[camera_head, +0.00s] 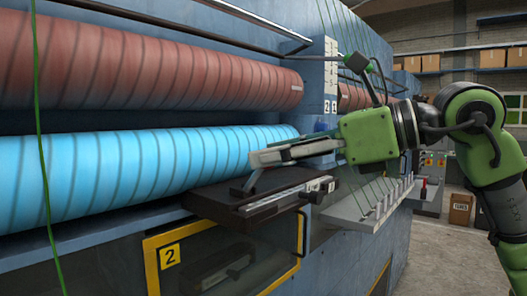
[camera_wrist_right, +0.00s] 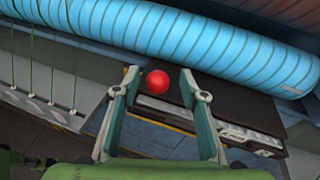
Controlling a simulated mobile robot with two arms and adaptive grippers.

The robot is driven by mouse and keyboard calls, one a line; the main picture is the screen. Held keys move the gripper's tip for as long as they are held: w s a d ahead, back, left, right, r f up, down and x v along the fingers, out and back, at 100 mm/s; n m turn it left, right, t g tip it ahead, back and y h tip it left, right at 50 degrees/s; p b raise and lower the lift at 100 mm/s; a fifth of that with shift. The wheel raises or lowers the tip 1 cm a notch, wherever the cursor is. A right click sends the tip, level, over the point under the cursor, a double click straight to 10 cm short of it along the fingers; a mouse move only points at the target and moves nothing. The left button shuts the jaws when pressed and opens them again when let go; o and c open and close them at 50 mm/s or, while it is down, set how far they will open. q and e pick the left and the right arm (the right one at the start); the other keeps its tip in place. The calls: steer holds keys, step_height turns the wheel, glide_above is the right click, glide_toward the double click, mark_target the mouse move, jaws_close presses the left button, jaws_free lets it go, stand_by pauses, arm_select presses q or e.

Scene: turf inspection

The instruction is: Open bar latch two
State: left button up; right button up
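No part is clearly labelled as bar latch two. My right gripper (camera_head: 247,175) is over the dark box. In the wrist view its two fingers (camera_wrist_right: 158,73) are apart. A red ball (camera_wrist_right: 157,82) appears between them; contact cannot be told. My left gripper is out of view.
A blue ribbed roller (camera_head: 130,165) runs close behind my right gripper, with a red-brown roller (camera_head: 130,60) above. A grey ledge with several pegs (camera_head: 350,212) sits to the right. A green cord (camera_head: 45,190) hangs at left. Open floor (camera_head: 430,255) lies at right.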

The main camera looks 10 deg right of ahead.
steer(key=v, duration=0.9)
steer(key=shift+d, duration=0.25)
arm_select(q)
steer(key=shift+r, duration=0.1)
arm_select(e)
steer(key=shift+r, duration=0.1)
